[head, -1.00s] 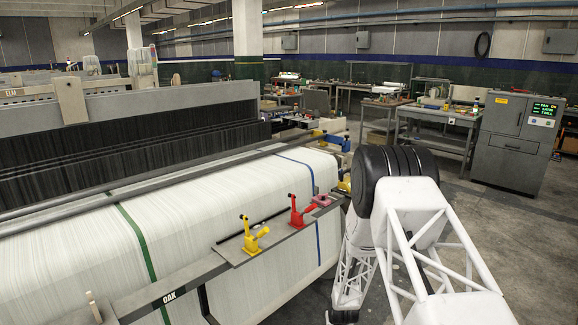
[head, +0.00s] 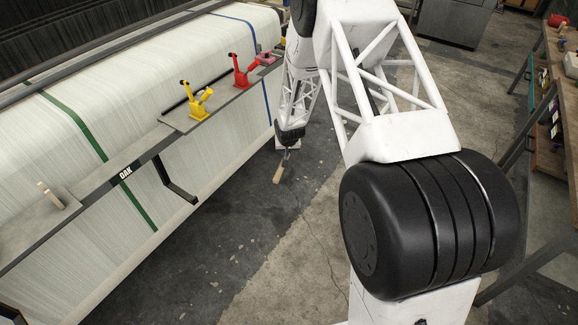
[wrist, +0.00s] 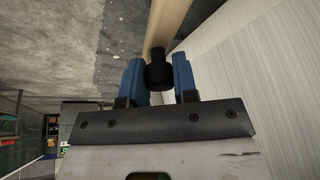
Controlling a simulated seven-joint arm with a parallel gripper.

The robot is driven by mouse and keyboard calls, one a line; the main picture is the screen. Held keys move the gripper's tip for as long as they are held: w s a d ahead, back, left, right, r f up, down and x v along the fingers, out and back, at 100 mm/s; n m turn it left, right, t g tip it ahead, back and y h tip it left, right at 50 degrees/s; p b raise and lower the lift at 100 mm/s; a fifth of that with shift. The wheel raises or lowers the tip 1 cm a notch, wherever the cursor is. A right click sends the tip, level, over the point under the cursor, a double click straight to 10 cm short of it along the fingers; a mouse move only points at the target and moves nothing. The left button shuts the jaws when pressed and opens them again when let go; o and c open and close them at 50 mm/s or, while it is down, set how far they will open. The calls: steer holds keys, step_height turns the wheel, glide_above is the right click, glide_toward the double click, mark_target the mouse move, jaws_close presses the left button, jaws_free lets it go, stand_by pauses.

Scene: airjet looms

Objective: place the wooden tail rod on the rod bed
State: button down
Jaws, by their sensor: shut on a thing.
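My gripper (head: 287,148) hangs in front of the loom at the right end of the white warp, over the dark floor. It is shut on the wooden tail rod (head: 278,174), which hangs tilted below it. In the wrist view, the blue fingers (wrist: 158,80) hold a black end piece (wrist: 159,70), and the pale wooden rod (wrist: 166,25) extends beyond it. No rod bed is clearly marked; a grey ledge (head: 226,97) along the loom front carries a yellow clamp (head: 197,103), a red clamp (head: 241,72) and a thin dark rod (head: 176,102).
The ledge has an OAK label (head: 125,172) and a small wooden peg (head: 50,195) at its left. White warp (head: 95,90) with a green stripe lies behind. A workbench (head: 553,110) stands at the right. Floor (head: 235,255) in front of the loom is clear.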

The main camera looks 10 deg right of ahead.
steer(key=w+a+r+n+y, duration=0.15)
steer(key=w+r, duration=0.45)
steer(key=r, duration=0.7)
steer(key=w+a+r+n, duration=0.1)
steer(key=w+r+n, duration=0.35)
steer(key=r, duration=0.85)
steer(key=w+a+r+n+y, duration=0.1)
steer(key=w+r, duration=0.6)
steer(key=r, duration=0.6)
steer(key=s+a+r+n+g+y, duration=0.1)
steer(key=a+r+n+g, duration=0.25)
steer(key=a+n, duration=0.5)
steer(key=s+a+r+n+g+y, duration=0.15)
steer(key=a+r+n, duration=0.25)
steer(key=a+n, duration=0.5)
steer(key=s+a+f+n+g+h, duration=0.3)
steer(key=s+a+f+n, duration=0.1)
steer(key=a+f+n, duration=0.3)
steer(key=shift+s+f+n, duration=0.35)
steer(key=shift+f+n, duration=0.3)
steer(key=shift+f, duration=0.1)
steer(key=shift+a+f, duration=0.1)
steer(key=shift+f, duration=0.05)
steer(key=shift+f, duration=3.2)
